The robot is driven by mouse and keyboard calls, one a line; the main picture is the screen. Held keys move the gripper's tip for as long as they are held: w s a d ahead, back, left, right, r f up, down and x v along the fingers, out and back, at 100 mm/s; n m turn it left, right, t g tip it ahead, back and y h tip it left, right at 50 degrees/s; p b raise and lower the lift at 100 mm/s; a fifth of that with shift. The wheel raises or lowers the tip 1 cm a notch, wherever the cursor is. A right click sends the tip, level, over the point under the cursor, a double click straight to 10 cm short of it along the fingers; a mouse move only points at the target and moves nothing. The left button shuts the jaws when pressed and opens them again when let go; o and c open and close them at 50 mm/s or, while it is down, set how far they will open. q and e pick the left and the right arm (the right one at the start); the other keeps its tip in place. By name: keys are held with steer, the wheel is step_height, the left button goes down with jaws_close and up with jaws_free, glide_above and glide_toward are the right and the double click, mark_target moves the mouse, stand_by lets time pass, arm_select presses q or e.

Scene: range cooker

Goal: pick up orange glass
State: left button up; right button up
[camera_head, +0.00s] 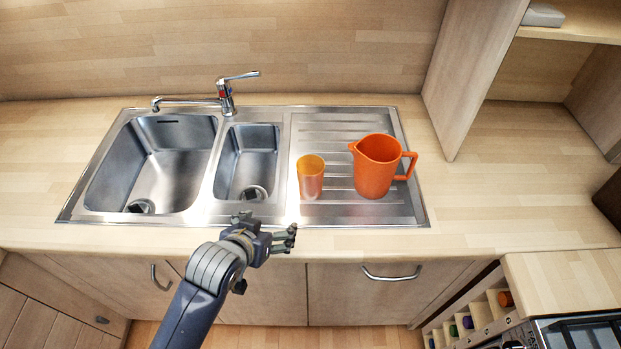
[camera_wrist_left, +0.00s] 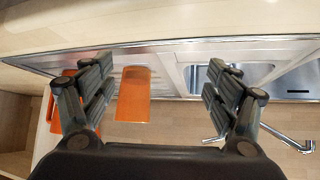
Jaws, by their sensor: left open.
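The orange glass (camera_head: 311,178) stands upright on the ribbed steel drainboard, just left of a larger orange jug (camera_head: 376,166). My left gripper (camera_head: 268,228) is at the counter's front edge, in front of the small basin and to the left of the glass, apart from it. In the left wrist view my left gripper (camera_wrist_left: 160,78) is open and empty. There the glass (camera_wrist_left: 133,97) shows beyond the jaws, close to the left finger in the picture. The jug (camera_wrist_left: 55,110) is partly hidden behind that finger. My right gripper is not in view.
The steel sink (camera_head: 205,217) has two basins left of the drainboard. A tap (camera_head: 226,97) stands behind them. A wooden shelf panel (camera_head: 470,75) rises right of the jug. The wooden counter (camera_head: 490,205) to the right is clear. Cupboard doors with handles are below the front edge.

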mark_target(306, 176)
arm_select(q)
steer(key=w+d+r, duration=0.2)
steer(key=w+d+r+m+t+h, duration=0.1)
steer(key=w+d+r, duration=0.1)
steer(key=w, duration=0.1)
steer(key=w+d+r+t, duration=0.1)
steer(key=w+d+r, duration=0.1)
steer(key=shift+w+d+r+h, duration=0.2)
steer(key=shift+w+h, duration=0.05)
steer(key=shift+h, duration=0.15)
steer(key=p+x, duration=0.1)
steer(key=x, duration=0.4)
steer(key=shift+w+d+f+p, duration=0.1)
steer(key=shift+w+f+p, duration=0.25)
steer(key=shift+p, duration=0.2)
steer(key=p+x, duration=0.1)
steer(key=x, duration=0.2)
steer(key=shift+w+d+f, duration=0.1)
steer(key=shift+w+f, duration=0.3)
steer(key=shift+w, duration=0.05)
steer(key=c, duration=1.4)
